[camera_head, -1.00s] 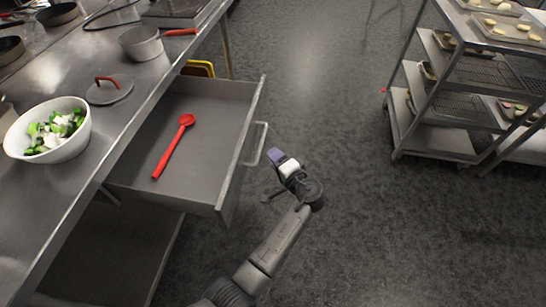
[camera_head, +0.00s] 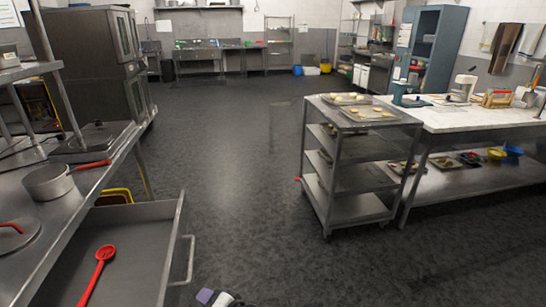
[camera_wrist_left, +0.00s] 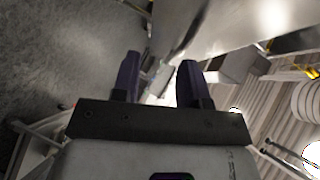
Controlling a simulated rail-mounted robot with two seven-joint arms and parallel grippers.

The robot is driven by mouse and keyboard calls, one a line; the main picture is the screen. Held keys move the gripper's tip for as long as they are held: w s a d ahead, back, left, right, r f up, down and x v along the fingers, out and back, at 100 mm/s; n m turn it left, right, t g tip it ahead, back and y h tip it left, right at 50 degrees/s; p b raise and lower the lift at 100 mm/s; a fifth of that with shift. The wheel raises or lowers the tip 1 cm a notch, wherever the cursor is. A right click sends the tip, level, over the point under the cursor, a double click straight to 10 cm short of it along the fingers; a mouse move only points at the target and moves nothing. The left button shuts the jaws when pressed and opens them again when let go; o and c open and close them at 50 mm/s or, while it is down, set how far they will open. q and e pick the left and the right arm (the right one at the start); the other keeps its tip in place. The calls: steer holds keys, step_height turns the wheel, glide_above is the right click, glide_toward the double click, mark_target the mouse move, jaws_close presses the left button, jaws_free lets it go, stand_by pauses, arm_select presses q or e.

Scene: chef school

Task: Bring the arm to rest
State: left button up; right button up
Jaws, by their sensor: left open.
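My left gripper (camera_head: 206,297) shows only in part at the bottom edge of the head view, just right of the open drawer and below its handle. In the left wrist view its two dark fingers (camera_wrist_left: 158,78) stand apart with nothing held between them. The open drawer (camera_head: 140,235) holds a red spoon (camera_head: 99,272), which lies flat inside it. The drawer handle (camera_head: 189,262) is clear of the gripper in the head view. Most of my left arm is out of the head view, and my right gripper is not seen.
A steel counter (camera_head: 50,225) with a saucepan (camera_head: 48,182) and a lid (camera_head: 14,236) runs along the left. A wheeled rack (camera_head: 343,215) with trays stands right of centre, beside a white-topped table (camera_head: 470,118). The floor between them is clear.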

arm_select(q)
steer(key=s+r+n+t+h+p, duration=0.1)
steer(key=s+r+n+h+p, duration=0.2)
steer(key=s+r+h, duration=0.7)
steer(key=s+a+f+g+h+p, duration=0.1)
steer(key=s+a+f+g+p, duration=0.15)
steer(key=s, duration=0.65)
steer(key=s+a+f+m+g+h+p, duration=0.1)
steer(key=s+p, duration=0.2)
steer(key=s, duration=0.6)
steer(key=s+a+f+g+h+p, duration=0.1)
steer(key=s+f+g+p, duration=0.15)
steer(key=s, duration=0.75)
step_height(320, 180, up, 38)
steer(key=p, duration=3.8)
steer(key=shift+t+p, duration=0.35)
steer(key=shift+t, duration=0.05)
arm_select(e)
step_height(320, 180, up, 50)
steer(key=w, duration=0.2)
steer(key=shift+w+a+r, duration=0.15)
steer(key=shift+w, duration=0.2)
